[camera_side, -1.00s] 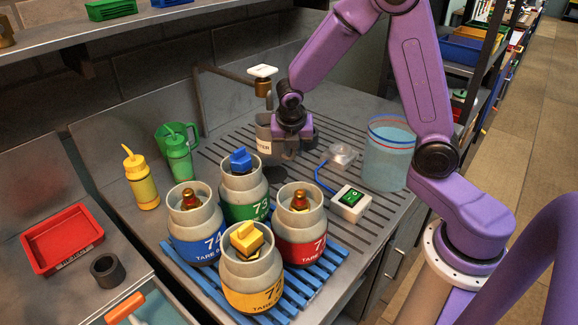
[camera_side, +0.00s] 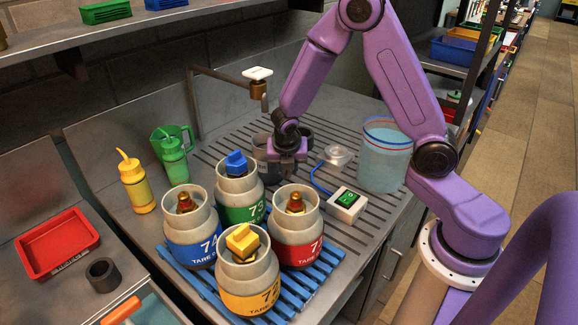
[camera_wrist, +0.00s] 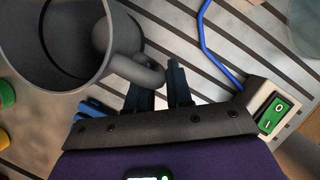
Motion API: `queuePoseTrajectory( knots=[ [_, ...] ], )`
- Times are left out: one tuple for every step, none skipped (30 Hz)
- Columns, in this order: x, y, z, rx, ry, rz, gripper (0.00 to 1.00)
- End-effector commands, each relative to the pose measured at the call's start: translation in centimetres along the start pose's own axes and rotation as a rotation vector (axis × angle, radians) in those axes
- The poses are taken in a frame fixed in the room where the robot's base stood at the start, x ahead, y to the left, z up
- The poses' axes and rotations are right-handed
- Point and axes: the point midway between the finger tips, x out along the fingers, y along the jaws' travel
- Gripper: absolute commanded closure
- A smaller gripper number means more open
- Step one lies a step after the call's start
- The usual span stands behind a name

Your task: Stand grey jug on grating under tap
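The grey jug (camera_side: 261,151) is upright on or just over the grating (camera_side: 221,160), below the tap (camera_side: 258,90). I cannot tell whether its base touches, because my gripper and the green-label canister hide much of it. In the wrist view the jug's open mouth (camera_wrist: 55,45) is at upper left, with the handle toward my fingers. My gripper (camera_side: 287,155) is at the jug's right side. In the wrist view my fingers (camera_wrist: 160,85) are a narrow gap apart and appear closed on the handle, which covers part of the left finger.
Several numbered canisters (camera_side: 240,290) stand on a blue slatted rack (camera_side: 318,272) in front. A white switch box (camera_side: 346,206), a small clear dish (camera_side: 338,156) and a clear bucket (camera_side: 385,160) are to the right.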

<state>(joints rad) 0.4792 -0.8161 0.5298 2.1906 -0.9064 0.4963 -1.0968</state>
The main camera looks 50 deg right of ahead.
Motion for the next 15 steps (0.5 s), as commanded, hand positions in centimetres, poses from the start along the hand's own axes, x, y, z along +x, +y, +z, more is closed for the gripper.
queuePoseTrajectory(
  knots=[
    [0.00,0.00,-0.01,-0.001,0.000,0.000,0.64],
    [-0.01,0.00,0.00,-0.001,0.000,0.000,0.54],
    [-0.01,0.00,-0.01,-0.001,0.000,0.000,0.54],
    [-0.01,0.00,-0.01,-0.001,0.000,0.000,0.54],
    [-0.02,0.00,-0.01,-0.001,0.000,0.000,0.54],
    [-0.02,0.00,-0.01,-0.001,0.000,0.000,0.54],
    [-0.02,0.00,0.00,-0.001,0.000,0.000,0.54],
    [-0.02,0.00,0.00,-0.001,0.000,0.000,0.54],
    [-0.02,0.00,0.00,-0.001,0.000,0.000,0.54],
    [-0.04,0.00,0.00,-0.001,0.000,0.000,0.54],
    [-0.07,0.00,0.02,-0.001,0.000,0.000,0.54],
    [-0.16,0.00,0.05,0.000,0.000,0.000,0.54],
    [-0.28,0.00,0.10,0.000,0.000,0.001,0.54],
    [-0.45,0.02,0.12,0.000,0.000,0.001,0.54],
    [-0.75,0.05,0.14,0.000,-0.002,0.002,0.54]
  ],
)
